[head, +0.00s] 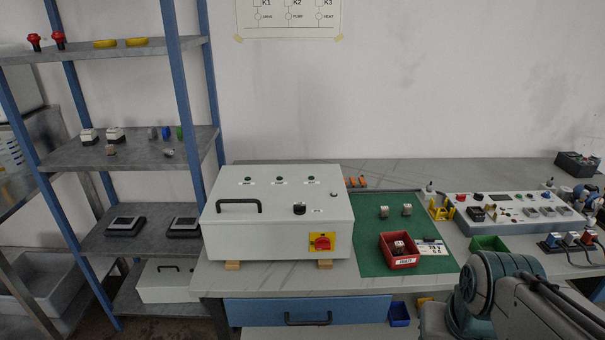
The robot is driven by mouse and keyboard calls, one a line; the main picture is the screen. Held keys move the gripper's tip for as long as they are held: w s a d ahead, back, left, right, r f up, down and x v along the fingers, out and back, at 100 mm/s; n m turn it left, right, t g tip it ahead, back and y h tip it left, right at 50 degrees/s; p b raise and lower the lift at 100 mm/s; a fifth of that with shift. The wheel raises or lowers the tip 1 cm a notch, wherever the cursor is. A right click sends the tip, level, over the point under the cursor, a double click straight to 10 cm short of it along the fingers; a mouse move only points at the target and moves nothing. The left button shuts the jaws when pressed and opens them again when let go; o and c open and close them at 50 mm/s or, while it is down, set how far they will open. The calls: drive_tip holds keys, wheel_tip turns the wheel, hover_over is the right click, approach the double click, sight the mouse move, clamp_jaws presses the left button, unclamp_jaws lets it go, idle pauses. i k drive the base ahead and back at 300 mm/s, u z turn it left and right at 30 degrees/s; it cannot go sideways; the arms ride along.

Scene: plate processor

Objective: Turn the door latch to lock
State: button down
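A white cabinet (270,190) lies on the bench with its door facing up, shut or nearly so; I cannot tell which. A black knob-like part (299,208), perhaps the door latch, sits near the front of the door, right of a black bar handle (239,205). A smaller round fitting (333,195) sits by the door's right edge. Which way the latch is turned is too small to tell. A red rotary switch on a yellow plate (322,242) is on the front wall. My arm shows at the lower right, apart from the cabinet; my gripper is not in view.
The bench holds a green mat (375,262) with a red bin (399,251), right of the cabinet. A control panel (510,207) and a green bin (489,243) stand farther right. A blue-framed shelf (185,90) rises at the left. Space above the cabinet is clear.

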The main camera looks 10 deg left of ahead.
sight(299, 209)
drive_tip(key=u, duration=1.75)
drive_tip(key=i, duration=0.75)
drive_tip(key=z, duration=1.85)
